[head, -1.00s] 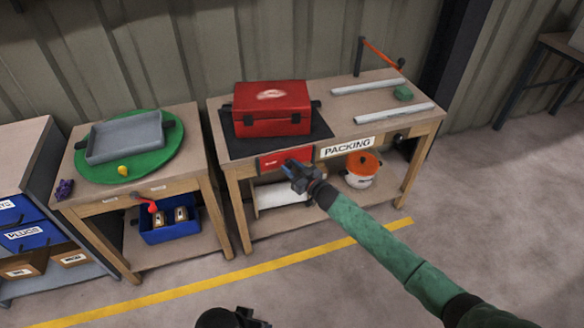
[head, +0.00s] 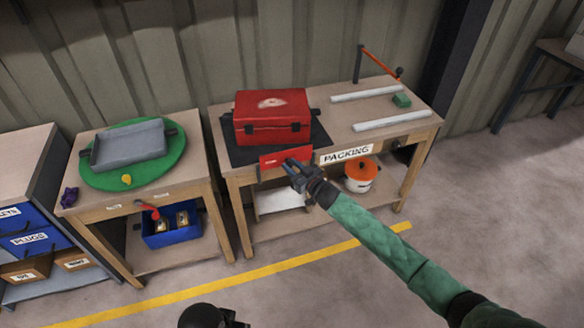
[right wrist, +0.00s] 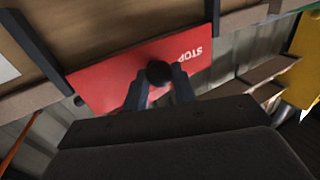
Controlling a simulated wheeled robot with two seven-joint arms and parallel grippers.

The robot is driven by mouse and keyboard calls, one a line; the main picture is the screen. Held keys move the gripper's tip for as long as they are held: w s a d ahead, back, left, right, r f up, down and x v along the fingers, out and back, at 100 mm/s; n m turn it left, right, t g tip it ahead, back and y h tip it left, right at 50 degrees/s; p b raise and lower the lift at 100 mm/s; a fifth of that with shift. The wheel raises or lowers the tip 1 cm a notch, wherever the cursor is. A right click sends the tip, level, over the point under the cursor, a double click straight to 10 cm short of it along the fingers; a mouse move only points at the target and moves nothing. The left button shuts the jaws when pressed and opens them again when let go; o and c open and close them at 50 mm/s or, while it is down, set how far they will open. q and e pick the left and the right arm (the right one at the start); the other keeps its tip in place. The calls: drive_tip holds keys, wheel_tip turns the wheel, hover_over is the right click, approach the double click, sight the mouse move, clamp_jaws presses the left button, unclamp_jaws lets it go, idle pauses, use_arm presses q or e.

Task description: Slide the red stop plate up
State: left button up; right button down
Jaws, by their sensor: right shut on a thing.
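The red stop plate (head: 286,159) is at the front edge of the packing bench, below the red toolbox. In the right wrist view the plate (right wrist: 115,80) shows the word STOP and sits between two dark side rails. My right gripper (head: 298,170) is at the plate's lower right in the head view. In the right wrist view it is shut on the plate's dark round knob (right wrist: 159,73). My left gripper is not clearly visible; only a dark part of me shows at the bottom of the head view.
The packing bench (head: 340,133) carries a red toolbox (head: 271,117) on a black mat, two pale bars and a green block (head: 401,100). An orange-lidded pot (head: 359,175) stands on its lower shelf. A second table with a green disc (head: 172,165) and grey tray stands left.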

drive_tip(key=shift+r, duration=0.3)
drive_tip(key=c, duration=1.5)
unclamp_jaws()
use_arm(q)
drive_tip(key=shift+s, duration=0.15)
use_arm(e)
drive_tip(key=shift+o, duration=0.2)
use_arm(q)
drive_tip(key=shift+w+d+f+t+h+b, duration=0.15)
drive_tip(key=shift+w+d+f+b, duration=0.15)
drive_tip(key=shift+d+f, duration=0.2)
drive_tip(key=shift+w+d+f+t+h+b, duration=0.15)
drive_tip(key=shift+d+f+b, duration=0.25)
drive_tip(key=shift+f, duration=0.2)
use_arm(e)
drive_tip(key=v, duration=0.7)
drive_tip(key=shift+s+d, duration=0.25)
drive_tip(key=shift+s, duration=0.05)
use_arm(q)
drive_tip(key=shift+d+r, duration=0.1)
drive_tip(key=shift+d, duration=0.05)
